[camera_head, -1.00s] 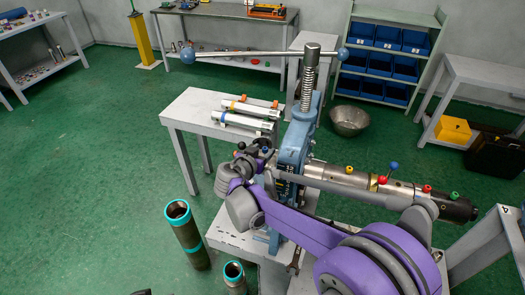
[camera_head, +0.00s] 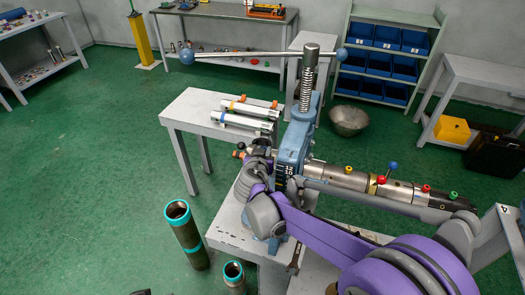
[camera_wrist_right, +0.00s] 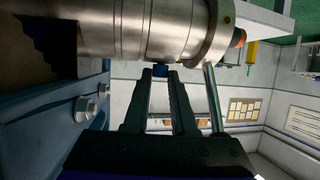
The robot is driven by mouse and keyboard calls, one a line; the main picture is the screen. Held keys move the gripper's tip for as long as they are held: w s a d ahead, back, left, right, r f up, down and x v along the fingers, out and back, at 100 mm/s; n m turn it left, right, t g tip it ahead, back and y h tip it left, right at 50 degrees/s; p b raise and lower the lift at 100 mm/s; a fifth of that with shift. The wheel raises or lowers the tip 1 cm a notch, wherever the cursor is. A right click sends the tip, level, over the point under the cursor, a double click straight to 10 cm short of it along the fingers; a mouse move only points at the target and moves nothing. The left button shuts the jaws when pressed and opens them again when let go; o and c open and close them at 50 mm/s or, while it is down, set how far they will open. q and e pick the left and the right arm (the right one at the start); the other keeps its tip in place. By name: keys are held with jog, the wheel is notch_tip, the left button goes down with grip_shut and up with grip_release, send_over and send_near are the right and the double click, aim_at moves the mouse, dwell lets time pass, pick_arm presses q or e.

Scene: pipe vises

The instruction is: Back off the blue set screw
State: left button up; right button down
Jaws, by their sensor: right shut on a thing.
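The blue set screw (camera_wrist_right: 160,70) sits on the underside of a metal pipe (camera_wrist_right: 135,28) in the right wrist view. My right gripper (camera_wrist_right: 160,76) is shut on it, one fingertip on each side, below the pipe. In the head view the hand is left of the blue pipe vise (camera_head: 291,160), by the pipe's left end, and the fingertips cannot be made out. The pipe (camera_head: 333,177) passes through the vise and carries a blue ball-topped knob (camera_head: 393,165) on its right part.
Red, yellow and green knobs (camera_head: 453,195) line the pipe's right part. A silver rod (camera_wrist_right: 212,95) stands close to the right finger. Vise bolts (camera_wrist_right: 86,108) are at the left. Two upright pipes (camera_head: 186,235) stand on the floor left of the vise table. Open green floor lies further left.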

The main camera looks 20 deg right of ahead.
dwell(0.3)
jog(key=c, duration=0.7)
grip_release()
jog(key=shift+c, duration=0.2)
jog(key=v, duration=1.1)
jog(key=shift+d, duration=0.15)
jog(key=shift+f, duration=0.1)
